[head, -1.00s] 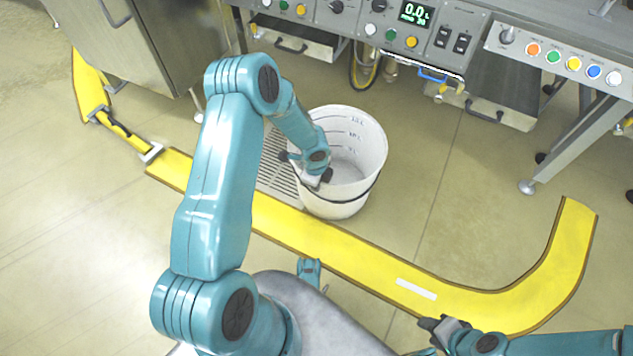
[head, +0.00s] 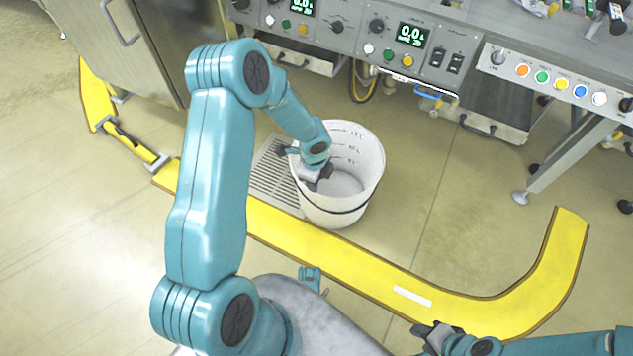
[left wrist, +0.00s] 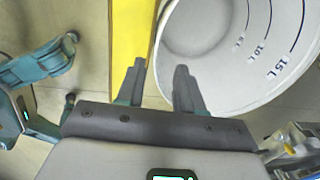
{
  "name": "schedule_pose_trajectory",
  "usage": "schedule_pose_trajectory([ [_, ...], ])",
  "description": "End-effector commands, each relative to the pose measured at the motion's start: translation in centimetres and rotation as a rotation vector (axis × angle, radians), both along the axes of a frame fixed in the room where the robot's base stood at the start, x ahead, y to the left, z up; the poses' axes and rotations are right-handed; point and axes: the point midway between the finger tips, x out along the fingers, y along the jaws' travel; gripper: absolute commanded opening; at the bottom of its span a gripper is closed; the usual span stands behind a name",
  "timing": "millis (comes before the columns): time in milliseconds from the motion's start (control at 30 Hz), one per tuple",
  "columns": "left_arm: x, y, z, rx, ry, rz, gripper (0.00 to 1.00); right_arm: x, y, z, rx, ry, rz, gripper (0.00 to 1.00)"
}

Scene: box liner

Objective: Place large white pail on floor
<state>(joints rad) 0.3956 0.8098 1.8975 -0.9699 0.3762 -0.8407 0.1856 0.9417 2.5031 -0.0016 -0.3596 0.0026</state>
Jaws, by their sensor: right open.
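The large white pail (head: 345,206) stands upright on the floor beside a drain grate, with a dark handle around its front and volume marks inside. My left gripper (head: 304,163) is at the pail's left rim in the head view. In the left wrist view its two fingers (left wrist: 159,88) are spread apart, one over the yellow strip outside the pail and one over the pail's mouth (left wrist: 210,40). Whether they touch the wall is unclear. My right gripper (head: 432,334) is open and empty low in the head view, apart from the pail.
The drain grate (head: 276,176) lies left of the pail. A yellow floor strip (head: 350,264) runs in front and curves up at right. A bench with control panels (head: 400,62) stands behind, and a steel cabinet (head: 150,45) at upper left. Floor right of the pail is clear.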

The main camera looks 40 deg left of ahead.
Motion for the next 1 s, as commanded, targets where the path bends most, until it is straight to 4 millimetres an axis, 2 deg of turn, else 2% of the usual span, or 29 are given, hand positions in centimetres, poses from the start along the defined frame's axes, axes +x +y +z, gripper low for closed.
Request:
schedule_pose_trajectory([
  [33, 0.0, 0.0, 1.0, 0.0, -0.001, 0.0, 0.36, -0.1, 0.1, 0.6, 0.0, 0.001, 0.003, 0.43],
  [133, -0.2, -0.3, 1.5, -0.006, 0.003, 0.006, 0.36, -0.1, 0.2, 0.8, 0.001, 0.002, 0.006, 0.43],
  [200, -0.9, -2.1, 1.1, -0.053, 0.01, 0.059, 0.36, -0.2, 0.2, 0.8, 0.002, 0.002, 0.007, 0.43],
  [267, -2.2, -5.3, 0.4, -0.138, 0.027, 0.169, 0.36, -0.2, 0.2, 0.7, 0.002, 0.002, 0.007, 0.43],
  [367, -6.0, -12.7, -0.7, -0.319, 0.101, 0.515, 0.36, -0.2, 0.2, 0.7, 0.002, 0.002, 0.007, 0.43],
  [400, -7.6, -15.3, -0.9, -0.371, 0.14, 0.681, 0.36, -0.2, 0.2, 0.7, 0.002, 0.002, 0.007, 0.43],
  [500, -11.4, -19.1, -1.0, -0.421, 0.222, 1.067, 0.36, -0.2, 0.2, 0.7, 0.002, 0.002, 0.007, 0.43],
  [600, -14.1, -20.4, -1.1, -0.403, 0.258, 1.343, 0.36, -0.2, 0.2, 0.7, 0.002, 0.003, 0.006, 0.43],
  [700, -15.4, -20.6, -1.1, -0.382, 0.263, 1.479, 0.36, -0.2, 0.2, 0.7, 0.002, 0.003, 0.006, 0.43],
  [1000, -15.5, -20.6, -1.0, -0.379, 0.262, 1.505, 0.36, -0.1, 0.2, 0.9, 0.001, 0.002, 0.006, 0.43],
])
